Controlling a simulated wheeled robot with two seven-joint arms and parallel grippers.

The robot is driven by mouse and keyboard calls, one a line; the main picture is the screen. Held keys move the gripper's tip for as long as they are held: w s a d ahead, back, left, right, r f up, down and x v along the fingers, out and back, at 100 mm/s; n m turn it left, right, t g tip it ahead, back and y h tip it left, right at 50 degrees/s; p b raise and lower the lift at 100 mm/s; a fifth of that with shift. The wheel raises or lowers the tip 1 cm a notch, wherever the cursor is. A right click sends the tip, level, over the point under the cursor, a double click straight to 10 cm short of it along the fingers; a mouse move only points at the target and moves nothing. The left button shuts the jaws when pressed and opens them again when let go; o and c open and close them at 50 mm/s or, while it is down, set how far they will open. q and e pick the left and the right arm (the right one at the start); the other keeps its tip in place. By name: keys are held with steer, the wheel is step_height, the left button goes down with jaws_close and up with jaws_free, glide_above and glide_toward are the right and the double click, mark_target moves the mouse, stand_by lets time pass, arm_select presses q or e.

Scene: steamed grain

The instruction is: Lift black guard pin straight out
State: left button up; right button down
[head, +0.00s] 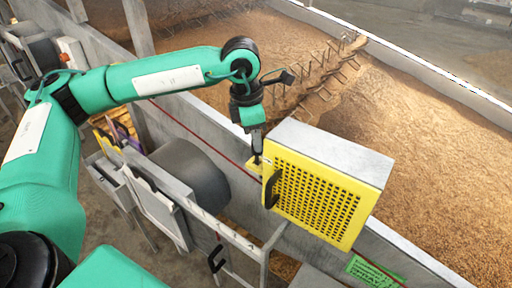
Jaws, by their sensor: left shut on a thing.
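The black guard pin (257,160) is small and dark at the yellow bracket (253,168), beside the upper left corner of the yellow perforated guard (317,198). My left gripper (257,152) points down over the bracket and is shut on the top of the pin. The pin looks upright. Its lower end is hidden, so I cannot tell how deep it sits in the bracket. The guard has a black handle (272,189) on its left edge and covers the front of a grey metal box (335,150). My right gripper is not in view.
A long trough of brown grain (430,150) lies behind a grey wall, with a spiked turning shaft (318,80) across it. A dark grey motor cylinder (190,172) stands left of the guard. A green sign (375,270) is low at right.

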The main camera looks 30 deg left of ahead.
arm_select(q)
step_height(320, 180, up, 17)
steer(key=b, duration=0.3)
steer(key=shift+f, duration=0.15)
stand_by(0.4)
steer(key=shift+f, duration=0.1)
